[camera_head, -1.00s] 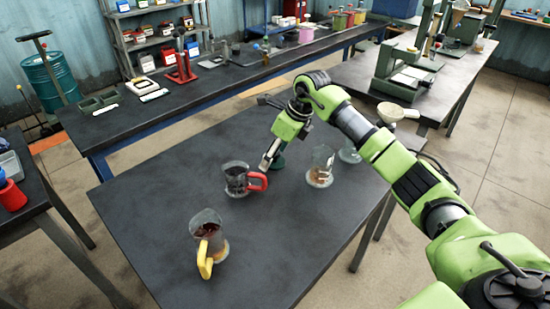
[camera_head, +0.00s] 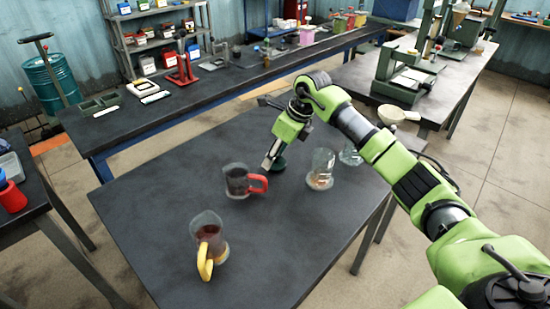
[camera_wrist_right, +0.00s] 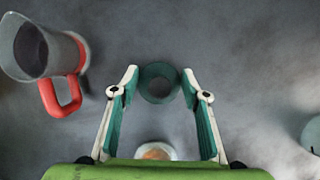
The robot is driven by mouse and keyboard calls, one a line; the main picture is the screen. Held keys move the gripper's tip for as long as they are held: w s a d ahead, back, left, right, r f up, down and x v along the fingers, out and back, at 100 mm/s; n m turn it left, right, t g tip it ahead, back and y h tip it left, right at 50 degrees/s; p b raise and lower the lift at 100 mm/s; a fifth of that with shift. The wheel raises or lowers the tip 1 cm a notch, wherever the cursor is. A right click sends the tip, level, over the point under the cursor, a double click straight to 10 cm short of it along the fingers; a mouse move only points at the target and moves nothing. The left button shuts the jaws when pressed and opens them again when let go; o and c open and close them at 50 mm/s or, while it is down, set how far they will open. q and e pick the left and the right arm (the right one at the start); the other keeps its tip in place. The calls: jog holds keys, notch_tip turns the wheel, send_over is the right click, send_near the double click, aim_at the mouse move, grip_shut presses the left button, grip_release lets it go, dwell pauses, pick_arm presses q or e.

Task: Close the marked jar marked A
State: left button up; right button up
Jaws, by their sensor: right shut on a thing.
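My right gripper (camera_head: 271,163) is low over the middle of the dark table. It is shut on a round teal lid (camera_wrist_right: 158,82), which sits between its fingertips in the right wrist view. The lid also shows beside the fingers in the head view (camera_head: 280,162). A clear glass jar (camera_head: 320,170) with a little brownish content stands upright to the right of the gripper, apart from it. A second clear glass jar (camera_head: 350,155) stands farther right, partly hidden by my right arm. I cannot read a letter A on either jar. My left gripper is out of view.
A jug with a red handle (camera_head: 238,180) stands left of the gripper; it shows at upper left in the wrist view (camera_wrist_right: 40,48). A jug with a yellow handle (camera_head: 209,235) stands nearer the front. The table's front right (camera_head: 290,240) is clear.

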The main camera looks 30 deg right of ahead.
notch_tip(320, 180, up, 2)
jog(key=shift+w+r+b, duration=0.1)
jog(key=shift+b, duration=0.35)
jog(key=s+a+r+b, duration=0.3)
jog(key=s+a+r, duration=0.1)
jog(key=s+r, duration=0.6)
jog(key=s, duration=0.3)
jog(key=shift+s+a+r, duration=0.15)
jog(key=shift+s+r, duration=0.05)
jog(key=shift+s, duration=0.05)
